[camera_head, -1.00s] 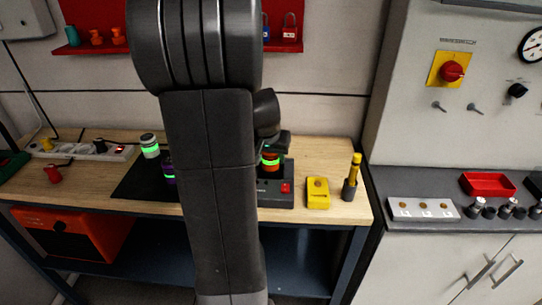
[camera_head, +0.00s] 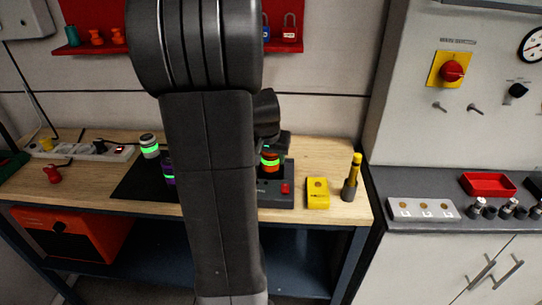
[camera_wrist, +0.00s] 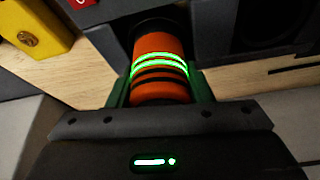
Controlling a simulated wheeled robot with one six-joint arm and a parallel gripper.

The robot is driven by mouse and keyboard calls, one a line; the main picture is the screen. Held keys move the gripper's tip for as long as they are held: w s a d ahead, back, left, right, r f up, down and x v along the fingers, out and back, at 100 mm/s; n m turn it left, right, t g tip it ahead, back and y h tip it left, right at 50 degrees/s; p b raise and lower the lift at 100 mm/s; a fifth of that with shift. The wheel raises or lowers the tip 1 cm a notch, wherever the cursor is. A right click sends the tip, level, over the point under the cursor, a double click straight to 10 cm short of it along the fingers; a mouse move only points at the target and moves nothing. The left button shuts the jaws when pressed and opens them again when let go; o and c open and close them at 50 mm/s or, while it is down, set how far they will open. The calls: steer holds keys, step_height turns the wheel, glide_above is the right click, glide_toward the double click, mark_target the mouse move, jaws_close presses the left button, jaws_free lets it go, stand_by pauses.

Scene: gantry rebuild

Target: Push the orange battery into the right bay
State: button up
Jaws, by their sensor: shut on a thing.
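The orange battery (camera_wrist: 158,70) has glowing green bands and dark rings. My gripper (camera_wrist: 160,92) is shut on it, with a green finger pad on each side in the wrist view. In the head view the battery (camera_head: 270,161) stands at the dark charger (camera_head: 272,197), in line with its right side. The battery's far end meets a dark opening in the wrist view; I cannot tell how deep it sits. My arm hides the charger's left part in the head view. Another dark round bay (camera_wrist: 268,20) shows to the right in the wrist view.
A yellow box (camera_head: 317,193) and a dark holder with a yellow tool (camera_head: 352,180) stand right of the charger. Grey-green (camera_head: 149,146) and purple (camera_head: 170,171) batteries stand on the dark mat (camera_head: 138,184) at left. A power strip lies farther left.

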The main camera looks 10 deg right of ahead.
steer(key=shift+f+b, duration=0.5)
steer(key=shift+f, duration=0.1)
steer(key=o, duration=0.9)
steer(key=shift+o, duration=0.2)
steer(key=p+v, duration=0.6)
steer(key=v, duration=0.5)
steer(key=shift+p, duration=0.3)
steer(key=shift+f, duration=0.1)
steer(key=b+x, duration=0.5)
steer(key=x, duration=0.3)
steer(key=shift+f, duration=0.15)
